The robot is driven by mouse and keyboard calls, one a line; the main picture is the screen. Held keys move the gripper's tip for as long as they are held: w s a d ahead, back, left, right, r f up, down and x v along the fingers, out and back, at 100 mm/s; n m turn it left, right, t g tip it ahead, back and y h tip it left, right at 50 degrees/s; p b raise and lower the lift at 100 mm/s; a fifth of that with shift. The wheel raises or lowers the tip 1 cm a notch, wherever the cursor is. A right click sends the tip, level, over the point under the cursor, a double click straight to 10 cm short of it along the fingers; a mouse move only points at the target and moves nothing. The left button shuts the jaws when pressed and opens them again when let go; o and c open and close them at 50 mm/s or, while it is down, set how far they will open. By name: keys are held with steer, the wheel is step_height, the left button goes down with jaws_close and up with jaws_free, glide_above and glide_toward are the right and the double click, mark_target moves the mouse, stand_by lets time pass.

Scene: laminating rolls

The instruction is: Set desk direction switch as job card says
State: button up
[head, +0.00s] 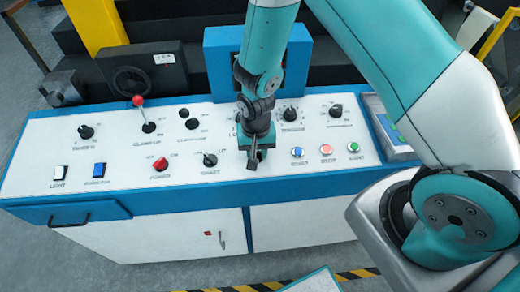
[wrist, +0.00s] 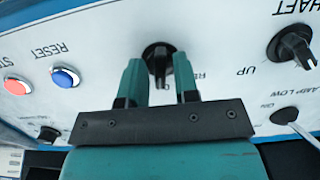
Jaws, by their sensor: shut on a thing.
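The desk (head: 100,190) has a white sloping panel with a blue front edge. My gripper (head: 255,158) reaches down to the middle of the panel, between the SHAFT switch and the blue button. In the wrist view, my gripper (wrist: 158,84) has its two teal fingers on either side of a black rotary knob (wrist: 157,54) and is shut on it. Lettering beside this knob starts with "RE", and the rest is covered by a finger, so I cannot read its setting. No readable job card is in view.
The SHAFT switch (head: 209,159) is left of my gripper, with a red knob (head: 161,164) farther left. Blue (head: 297,152), red (head: 326,149) and green (head: 353,147) buttons are on the right. A red-balled lever (head: 138,101) stands at the left.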

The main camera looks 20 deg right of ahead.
mark_target(257, 154)
steer(key=shift+s+f, duration=0.25)
steer(key=shift+s, duration=0.15)
steer(key=o, duration=0.6)
steer(key=shift+w, duration=0.1)
steer(key=shift+r, duration=0.1)
steer(key=shift+w, duration=0.1)
steer(key=shift+r, duration=0.25)
step_height(257, 154, up, 17)
steer(key=b, duration=0.3)
